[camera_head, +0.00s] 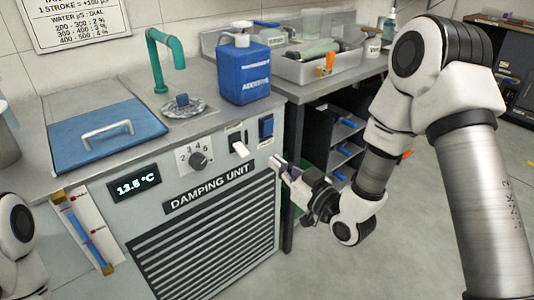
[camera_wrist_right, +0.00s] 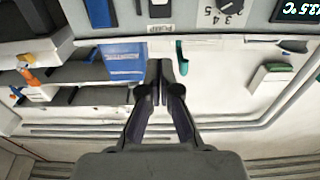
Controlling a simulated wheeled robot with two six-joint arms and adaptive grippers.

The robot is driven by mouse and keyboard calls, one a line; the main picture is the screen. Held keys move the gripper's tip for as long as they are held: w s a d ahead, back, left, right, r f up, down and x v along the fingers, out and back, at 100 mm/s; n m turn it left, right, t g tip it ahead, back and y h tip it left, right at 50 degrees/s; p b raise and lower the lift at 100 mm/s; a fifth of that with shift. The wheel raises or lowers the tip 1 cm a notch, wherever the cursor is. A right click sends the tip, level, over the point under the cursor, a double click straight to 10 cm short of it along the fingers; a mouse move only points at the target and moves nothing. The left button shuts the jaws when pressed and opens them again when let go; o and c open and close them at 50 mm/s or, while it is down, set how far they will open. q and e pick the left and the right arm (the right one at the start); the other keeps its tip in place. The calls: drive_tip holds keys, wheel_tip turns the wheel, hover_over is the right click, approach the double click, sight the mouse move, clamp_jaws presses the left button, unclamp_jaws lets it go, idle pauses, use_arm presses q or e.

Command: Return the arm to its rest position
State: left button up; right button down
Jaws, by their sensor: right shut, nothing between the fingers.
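My right arm (camera_head: 455,110) reaches in from the right in the head view, bent at the elbow. Its gripper (camera_head: 280,168) is shut and empty, in front of the damping unit's right edge, below the white lever (camera_head: 239,147) and the blue switch (camera_head: 266,128). In the right wrist view the two dark fingers (camera_wrist_right: 162,72) meet at their tips with nothing between them. The white lever (camera_wrist_right: 159,9) and blue switch (camera_wrist_right: 98,12) show beyond the tips. Of my left arm only a white link shows at the lower left; its gripper is out of view.
The damping unit (camera_head: 212,215) has a knob (camera_head: 198,160), a display (camera_head: 134,188) and a blue lid (camera_head: 105,132). A blue bottle (camera_head: 244,75) and a green tap (camera_head: 160,58) stand on top. A tray (camera_head: 318,68) is on the right bench. Clear floor lies below my right arm.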

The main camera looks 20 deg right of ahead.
drive_tip(key=shift+f, duration=0.15)
drive_tip(key=shift+s, duration=0.1)
drive_tip(key=s+f+m+g+h, duration=0.15)
drive_tip(key=s+f+g, duration=0.6)
drive_tip(key=f, duration=0.85)
drive_tip(key=s+f+g+h, duration=0.35)
drive_tip(key=s+f, duration=0.75)
drive_tip(key=f, duration=0.4)
drive_tip(key=s+d+f+m+g+h, duration=0.1)
drive_tip(key=s+d+f+g, duration=0.15)
drive_tip(key=s, duration=0.25)
drive_tip(key=s+d+f+m+g, duration=0.1)
drive_tip(key=s+f+m+g, duration=0.15)
drive_tip(key=s, duration=0.35)
wheel_tip(320, 180, up, 21)
drive_tip(key=g+p, duration=0.1)
drive_tip(key=p, duration=1.9)
drive_tip(key=shift+s+n, duration=0.3)
drive_tip(key=shift+s, duration=0.1)
